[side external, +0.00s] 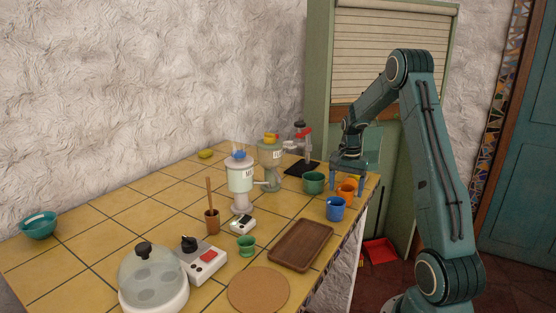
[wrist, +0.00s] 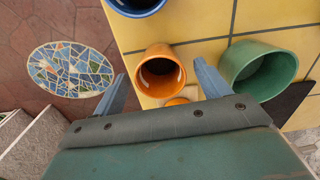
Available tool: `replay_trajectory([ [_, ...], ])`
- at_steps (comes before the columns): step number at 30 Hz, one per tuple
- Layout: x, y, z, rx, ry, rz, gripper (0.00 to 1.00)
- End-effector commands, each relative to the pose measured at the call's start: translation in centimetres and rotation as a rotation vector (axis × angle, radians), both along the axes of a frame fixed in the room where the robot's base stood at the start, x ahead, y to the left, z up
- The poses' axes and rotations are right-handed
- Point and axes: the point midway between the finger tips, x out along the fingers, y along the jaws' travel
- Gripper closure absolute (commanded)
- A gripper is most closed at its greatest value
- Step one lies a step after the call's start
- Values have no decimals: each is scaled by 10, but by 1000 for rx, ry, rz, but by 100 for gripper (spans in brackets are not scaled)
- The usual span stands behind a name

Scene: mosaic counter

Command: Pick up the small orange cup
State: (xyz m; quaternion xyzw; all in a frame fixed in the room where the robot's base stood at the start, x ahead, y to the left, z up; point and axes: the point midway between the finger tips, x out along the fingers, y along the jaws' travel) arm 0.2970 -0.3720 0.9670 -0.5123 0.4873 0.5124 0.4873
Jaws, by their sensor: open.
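An orange cup (side external: 346,190) stands near the counter's right edge. In the wrist view the orange cup (wrist: 158,48) shows its dark open mouth, between the two fingertips in the picture. A second, smaller orange round thing (wrist: 177,102) lies just below it, mostly hidden by my gripper body; I cannot tell what it is. My gripper (wrist: 160,68) is open and empty, its fingers apart on either side of the orange cup in the picture. In the side view my gripper (side external: 348,184) hangs over the counter behind the cup, fingers pointing down.
A green cup (wrist: 262,62) stands close to the right in the wrist view; a blue cup (side external: 336,211) stands in front of the orange one. A brown tray (side external: 302,246) lies further forward. Grinders (side external: 241,180) stand left. The counter edge is close by.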

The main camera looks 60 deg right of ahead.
Motion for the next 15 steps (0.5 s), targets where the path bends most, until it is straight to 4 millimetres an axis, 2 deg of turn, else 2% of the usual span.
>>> replay_trajectory([
  [7,0,0,-28,1,1,0,25],
  [15,0,-1,-34,0,0,0,25],
])
